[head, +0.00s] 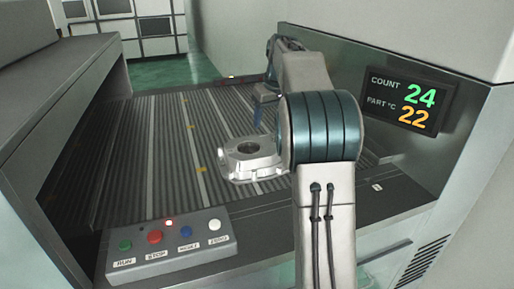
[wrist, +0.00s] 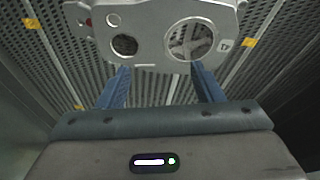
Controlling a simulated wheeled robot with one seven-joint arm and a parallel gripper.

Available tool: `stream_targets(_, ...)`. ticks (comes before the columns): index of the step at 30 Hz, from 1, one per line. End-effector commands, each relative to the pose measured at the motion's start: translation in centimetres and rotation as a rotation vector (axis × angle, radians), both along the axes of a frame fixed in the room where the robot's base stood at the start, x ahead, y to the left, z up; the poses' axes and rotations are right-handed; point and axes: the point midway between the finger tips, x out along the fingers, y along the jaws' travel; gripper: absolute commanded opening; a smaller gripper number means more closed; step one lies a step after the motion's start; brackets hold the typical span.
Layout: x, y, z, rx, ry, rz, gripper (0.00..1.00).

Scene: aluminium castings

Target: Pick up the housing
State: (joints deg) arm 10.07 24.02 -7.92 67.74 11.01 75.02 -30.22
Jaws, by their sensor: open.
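The housing (head: 247,160) is a pale aluminium casting with a round opening on top. It lies on the ribbed conveyor belt, left of my arm's large joint in the head view. In the wrist view the housing (wrist: 160,32) shows two round openings and is cut off by the top edge. My gripper (wrist: 160,72) is open, its two blue fingers apart and pointing toward the housing's near edge. Nothing is between the fingers but belt and that edge; I cannot tell whether they touch it. In the head view a blue finger shows behind the housing, partly hidden by my arm.
The belt (head: 150,150) has yellow marks and is clear left of the housing. A control box (head: 170,243) with several buttons stands at the near edge. A display (head: 408,99) on the right wall reads count 24 and part 22 °C. Side walls flank the belt.

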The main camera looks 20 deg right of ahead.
Motion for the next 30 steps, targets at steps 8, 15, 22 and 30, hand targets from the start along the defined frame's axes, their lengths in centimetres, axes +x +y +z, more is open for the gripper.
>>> stream_targets(8,1.1,-1.1,-4.2,0.000,0.003,-0.014,0.60)
stream_targets(15,2.1,-1.0,-7.6,-0.001,0.001,-0.016,0.60)
stream_targets(22,2.5,-0.8,-9.3,0.000,0.002,-0.012,0.60)
stream_targets(30,3.5,-0.7,-12.9,0.000,-0.001,-0.011,0.60)
